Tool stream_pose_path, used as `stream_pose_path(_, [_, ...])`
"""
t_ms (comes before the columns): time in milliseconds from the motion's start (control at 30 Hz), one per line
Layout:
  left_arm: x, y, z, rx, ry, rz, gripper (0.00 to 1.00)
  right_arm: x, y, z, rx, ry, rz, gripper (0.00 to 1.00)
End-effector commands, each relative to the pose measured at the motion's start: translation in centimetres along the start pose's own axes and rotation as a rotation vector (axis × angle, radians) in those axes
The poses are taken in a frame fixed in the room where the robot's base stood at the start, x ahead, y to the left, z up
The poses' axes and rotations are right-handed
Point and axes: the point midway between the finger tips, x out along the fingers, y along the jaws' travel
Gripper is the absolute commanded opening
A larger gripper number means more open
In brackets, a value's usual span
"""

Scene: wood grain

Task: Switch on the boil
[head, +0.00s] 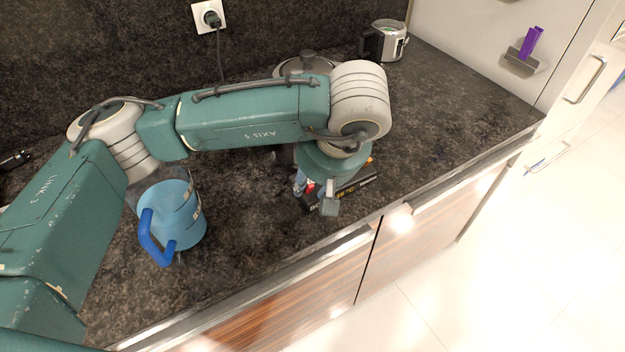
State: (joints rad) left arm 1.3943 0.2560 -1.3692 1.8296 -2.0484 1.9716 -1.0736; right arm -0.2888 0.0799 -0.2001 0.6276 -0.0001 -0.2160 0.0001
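A silver, round-lidded vessel (292,68) with a dark knob stands at the back of the counter, largely hidden behind my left arm. A smaller silver and black appliance (391,42) with a black handle stands at the back right. I cannot tell for sure which of them is the boiler, and no switch is visible. My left gripper (317,196) points down over the front middle of the counter, beside a dark box with yellow and red print (352,188). My wrist hides part of it, so its opening and any contact with the box are unclear. My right gripper is out of view.
A blue jug (185,215) stands at the front left, close to my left arm. A wall socket (208,16) holds a plug with a cord running down behind my arm. The dark counter (450,110) is clear on the right. Purple-handled items (531,42) hang at the right.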

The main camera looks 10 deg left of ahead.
Motion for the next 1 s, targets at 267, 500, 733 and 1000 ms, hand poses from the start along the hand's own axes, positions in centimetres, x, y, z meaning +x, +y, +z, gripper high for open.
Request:
stream_pose_path(267, [0.0, 0.0, 0.0, 0.0, 0.0, 0.0, 0.0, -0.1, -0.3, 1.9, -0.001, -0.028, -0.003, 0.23])
stream_pose_path(500, [0.1, 0.0, -0.2, -0.003, -0.017, -0.002, 0.0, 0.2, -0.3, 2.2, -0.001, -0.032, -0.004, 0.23])
stream_pose_path(733, [0.5, 0.0, -1.2, -0.01, -0.218, -0.003, 0.0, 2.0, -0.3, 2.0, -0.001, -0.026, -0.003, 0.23])
stream_pose_path(1000, [0.3, 0.1, -1.9, -0.002, -0.372, 0.002, 0.0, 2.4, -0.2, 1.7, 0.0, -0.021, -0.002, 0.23])
